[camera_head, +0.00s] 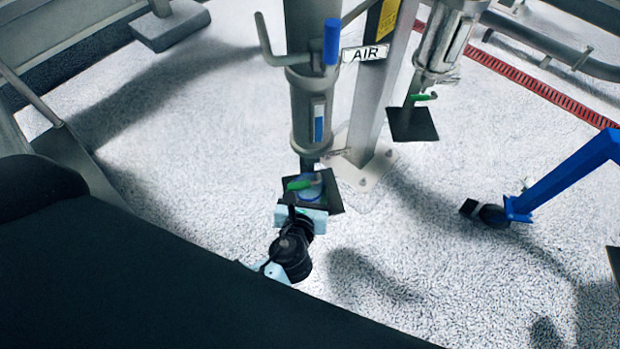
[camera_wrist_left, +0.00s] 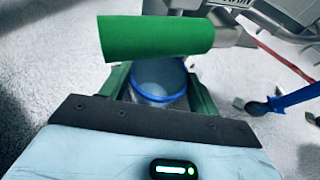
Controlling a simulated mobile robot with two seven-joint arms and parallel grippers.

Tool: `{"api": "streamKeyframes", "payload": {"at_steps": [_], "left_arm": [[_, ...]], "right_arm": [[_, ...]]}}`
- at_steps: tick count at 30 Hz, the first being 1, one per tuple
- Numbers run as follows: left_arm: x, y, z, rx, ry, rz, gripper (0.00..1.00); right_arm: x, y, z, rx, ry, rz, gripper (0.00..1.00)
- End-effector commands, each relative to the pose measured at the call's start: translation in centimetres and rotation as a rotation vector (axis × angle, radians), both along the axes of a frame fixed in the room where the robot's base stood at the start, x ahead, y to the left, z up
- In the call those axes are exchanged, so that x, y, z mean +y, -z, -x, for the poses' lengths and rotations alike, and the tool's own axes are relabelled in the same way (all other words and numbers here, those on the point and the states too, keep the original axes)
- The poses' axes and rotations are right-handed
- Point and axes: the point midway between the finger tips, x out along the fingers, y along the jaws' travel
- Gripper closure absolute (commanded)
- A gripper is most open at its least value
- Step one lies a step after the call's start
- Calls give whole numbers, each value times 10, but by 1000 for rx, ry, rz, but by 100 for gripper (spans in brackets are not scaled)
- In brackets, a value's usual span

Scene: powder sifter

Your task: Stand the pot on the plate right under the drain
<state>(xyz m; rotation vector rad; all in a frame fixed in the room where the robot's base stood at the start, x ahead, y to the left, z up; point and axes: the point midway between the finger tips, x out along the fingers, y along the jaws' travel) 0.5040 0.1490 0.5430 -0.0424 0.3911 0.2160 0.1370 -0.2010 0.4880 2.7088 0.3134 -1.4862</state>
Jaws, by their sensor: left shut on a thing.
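The pot (camera_wrist_left: 158,80) is a small clear vessel with a blue rim. In the left wrist view it sits between the fingers of my left gripper (camera_wrist_left: 158,92), which is shut on it. In the head view the pot (camera_head: 311,190) shows over the black square plate (camera_head: 331,200), partly hidden by the green valve handle (camera_head: 302,184) of the drain. My left gripper (camera_head: 303,203) reaches it from the near side. I cannot tell whether the pot's base touches the plate. The green handle (camera_wrist_left: 155,38) crosses close above the pot in the wrist view. My right gripper is out of view.
The grey drain column (camera_head: 310,110) with an upper blue-gripped lever stands over the plate. A post with an AIR sign (camera_head: 365,53) is behind it. A second column (camera_head: 441,45) has its own black plate (camera_head: 413,124). A blue wheeled leg (camera_head: 570,175) stands at right.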

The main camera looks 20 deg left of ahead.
Motion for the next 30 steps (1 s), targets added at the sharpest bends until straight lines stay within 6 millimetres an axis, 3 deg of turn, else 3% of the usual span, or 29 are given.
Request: {"api": "streamKeyframes", "payload": {"at_steps": [5, 12, 25, 26, 30], "left_arm": [[2, -1, -8, -2, -1, -1, 78], [9, 1, -40, -1, -1, -1, 78], [8, 9, -37, 0, 0, -1, 78], [8, 10, -37, 1, 0, -1, 37], [8, 9, -37, 0, 0, 0, 19]], "right_arm": [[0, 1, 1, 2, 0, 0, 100], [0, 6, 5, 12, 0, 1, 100], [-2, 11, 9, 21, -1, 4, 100], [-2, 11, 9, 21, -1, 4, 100], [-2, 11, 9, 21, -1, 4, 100]]}}
